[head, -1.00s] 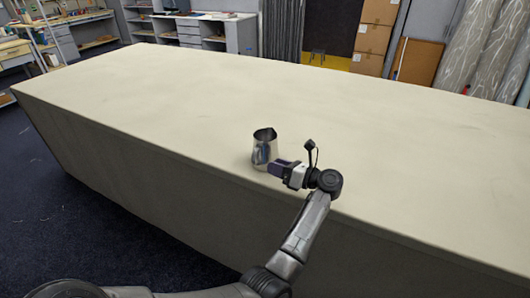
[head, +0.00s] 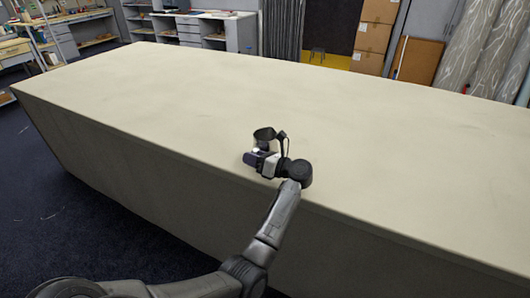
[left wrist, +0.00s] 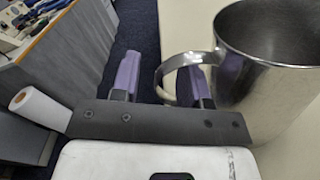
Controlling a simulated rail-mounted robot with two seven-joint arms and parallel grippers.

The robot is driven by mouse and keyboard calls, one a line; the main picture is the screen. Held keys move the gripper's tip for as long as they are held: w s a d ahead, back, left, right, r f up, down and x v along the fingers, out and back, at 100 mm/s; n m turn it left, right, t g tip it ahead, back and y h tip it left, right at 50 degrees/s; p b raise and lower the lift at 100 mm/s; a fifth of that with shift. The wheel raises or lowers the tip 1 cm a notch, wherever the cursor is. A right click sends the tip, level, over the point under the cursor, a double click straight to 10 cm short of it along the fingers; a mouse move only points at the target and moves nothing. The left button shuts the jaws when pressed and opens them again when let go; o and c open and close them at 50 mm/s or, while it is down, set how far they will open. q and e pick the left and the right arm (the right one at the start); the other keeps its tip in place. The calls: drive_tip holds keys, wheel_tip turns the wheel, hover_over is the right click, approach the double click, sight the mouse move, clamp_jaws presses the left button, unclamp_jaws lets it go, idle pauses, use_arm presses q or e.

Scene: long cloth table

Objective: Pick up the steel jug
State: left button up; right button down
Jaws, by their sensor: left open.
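The steel jug (head: 264,134) stands upright on the cloth table near its front edge, partly hidden by my left gripper in the head view. My left gripper (head: 251,158) is at the near side of the jug, low over the table. In the left wrist view the jug (left wrist: 275,95) fills the right side, its open mouth showing. Its handle (left wrist: 162,79) reaches left between the two purple fingers of the open gripper (left wrist: 163,66). The right-hand finger overlaps the handle loop; I cannot tell whether it touches. My right gripper is not in view.
The long cream cloth table (head: 180,100) is otherwise bare, with free room around the jug. Its front edge runs close below my left gripper. Shelves (head: 205,30) and cardboard boxes (head: 373,38) stand beyond the table.

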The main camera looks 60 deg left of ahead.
use_arm(q)
clamp_jaws()
idle(0.3)
idle(0.3)
